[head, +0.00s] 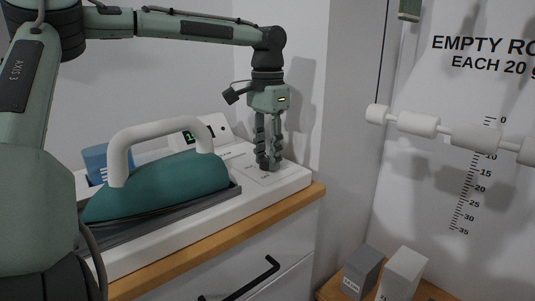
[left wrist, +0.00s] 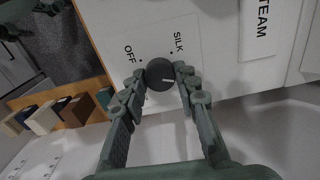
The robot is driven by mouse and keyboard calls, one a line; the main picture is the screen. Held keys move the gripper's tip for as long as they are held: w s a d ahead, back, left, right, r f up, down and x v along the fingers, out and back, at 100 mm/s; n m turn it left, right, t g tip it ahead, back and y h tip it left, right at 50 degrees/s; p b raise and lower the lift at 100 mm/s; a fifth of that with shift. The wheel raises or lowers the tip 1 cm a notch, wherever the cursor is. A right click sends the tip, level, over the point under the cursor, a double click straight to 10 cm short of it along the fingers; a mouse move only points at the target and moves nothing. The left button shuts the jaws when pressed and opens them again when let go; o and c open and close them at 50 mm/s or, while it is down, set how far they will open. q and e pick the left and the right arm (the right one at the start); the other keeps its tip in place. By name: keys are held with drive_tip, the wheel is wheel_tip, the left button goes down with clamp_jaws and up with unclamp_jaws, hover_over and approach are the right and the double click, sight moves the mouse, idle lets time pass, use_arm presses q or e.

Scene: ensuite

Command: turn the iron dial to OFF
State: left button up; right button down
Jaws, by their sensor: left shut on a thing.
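The iron dial (left wrist: 160,74) is a small dark round knob with a pale pointer line, on a white panel. In the left wrist view the line points to the right, toward the right finger, and not at the OFF label (left wrist: 130,55). The SILK label (left wrist: 180,40) is beside it. My left gripper (head: 268,165) points straight down on the panel and is shut on the dial, one finger on each side. In the head view the fingers mostly hide the dial. The iron (head: 165,187), teal with a white handle, rests left of the gripper. My right gripper is not in view.
The white station stands on a wood-topped cabinet (head: 318,192). A wall corner is close right of the gripper. White rollers and grey blocks (head: 362,270) are farther right.

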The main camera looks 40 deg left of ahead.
use_arm(q)
drive_tip(key=n, duration=0.7)
drive_tip(key=shift+r, duration=0.1)
drive_tip(key=n, duration=0.8)
drive_tip(key=shift+n, duration=0.3)
drive_tip(key=n, duration=0.3)
drive_tip(key=shift+n, duration=0.3)
drive_tip(key=n, duration=0.8)
drive_tip(key=shift+n, duration=1.9)
drive_tip(key=o, duration=1.2)
drive_tip(key=shift+s, duration=0.1)
drive_tip(key=shift+c, duration=0.2)
